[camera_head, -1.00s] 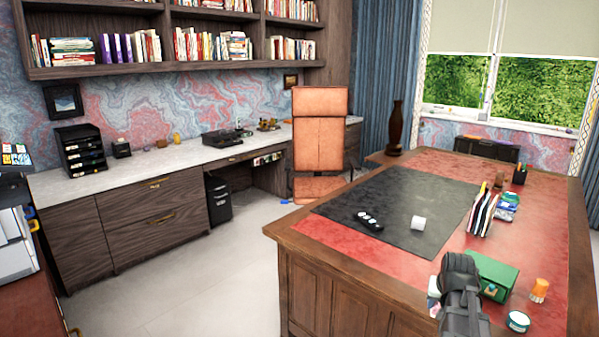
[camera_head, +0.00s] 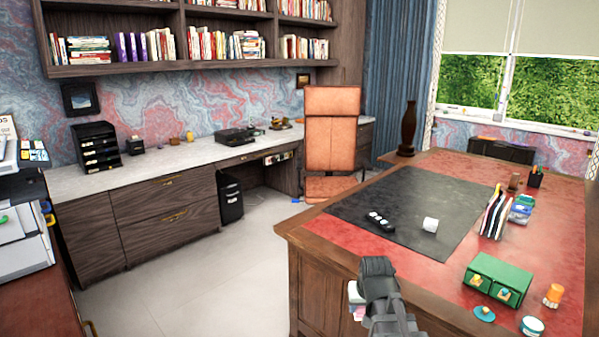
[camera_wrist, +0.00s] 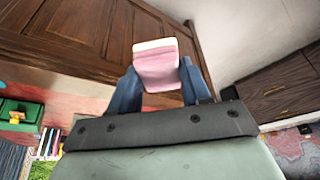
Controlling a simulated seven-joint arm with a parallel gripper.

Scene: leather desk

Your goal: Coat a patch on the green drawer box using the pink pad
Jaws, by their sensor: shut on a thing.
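The green drawer box (camera_head: 509,269) stands on the red leather near the desk's right front, its two drawers with yellowish knobs facing me. It also shows at the left edge of the wrist view (camera_wrist: 33,113). My gripper (camera_wrist: 158,80) is shut on the pink pad (camera_wrist: 157,70), which has a pale end and sits between the two blue fingers. In the head view my gripper (camera_head: 376,285) is left of the box and clear of it, at the desk's front edge. Part of the pad (camera_head: 357,298) shows left of the gripper. I cannot make out a coated patch.
A teal round item (camera_head: 485,314), a white-lidded jar (camera_head: 532,326) and an orange bottle (camera_head: 553,295) stand near the box. Striped books (camera_head: 494,215) stand behind it. A black mat (camera_head: 400,205) holds a white block (camera_head: 430,225) and a dark item with white spots (camera_head: 379,221).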

